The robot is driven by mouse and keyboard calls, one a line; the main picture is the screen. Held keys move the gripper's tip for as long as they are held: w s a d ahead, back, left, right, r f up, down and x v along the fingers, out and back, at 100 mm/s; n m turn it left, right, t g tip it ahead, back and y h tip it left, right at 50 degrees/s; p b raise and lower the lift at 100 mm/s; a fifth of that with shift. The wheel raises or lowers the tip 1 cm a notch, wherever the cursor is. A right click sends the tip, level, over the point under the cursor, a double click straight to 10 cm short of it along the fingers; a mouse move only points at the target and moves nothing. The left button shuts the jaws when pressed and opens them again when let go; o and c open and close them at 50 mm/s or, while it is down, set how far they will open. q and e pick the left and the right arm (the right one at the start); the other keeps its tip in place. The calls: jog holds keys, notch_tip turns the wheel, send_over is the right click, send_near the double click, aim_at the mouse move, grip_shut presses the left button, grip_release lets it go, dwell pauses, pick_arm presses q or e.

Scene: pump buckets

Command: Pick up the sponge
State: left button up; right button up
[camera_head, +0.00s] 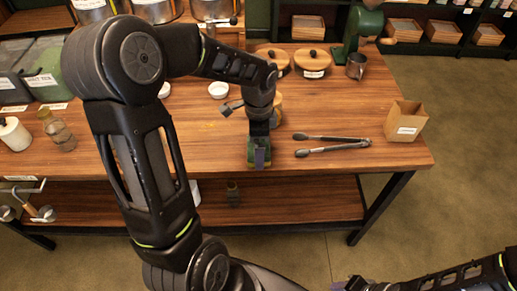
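A small green sponge-like block (252,162) lies on the wooden table near its front edge, in the middle of the head view. My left gripper (259,153) reaches down over it, with its fingertips at the block. The gripper and wrist hide most of the block, and I cannot tell whether the fingers are closed on it. My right gripper (350,285) is low at the bottom edge of the view, away from the table and partly cut off. Its finger opening is not clear.
Metal tongs (333,146) lie right of my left gripper, and a cardboard box (405,121) stands at the table's right end. A metal mug (356,66), round wooden-lidded containers (312,61) and a small white bowl (218,90) stand farther back. A glass jar (57,130) stands left.

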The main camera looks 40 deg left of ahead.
pick_arm(q)
jog(key=shift+c, duration=0.4)
jog(key=c, duration=1.2)
notch_tip(320, 180, up, 10)
dwell(0.5)
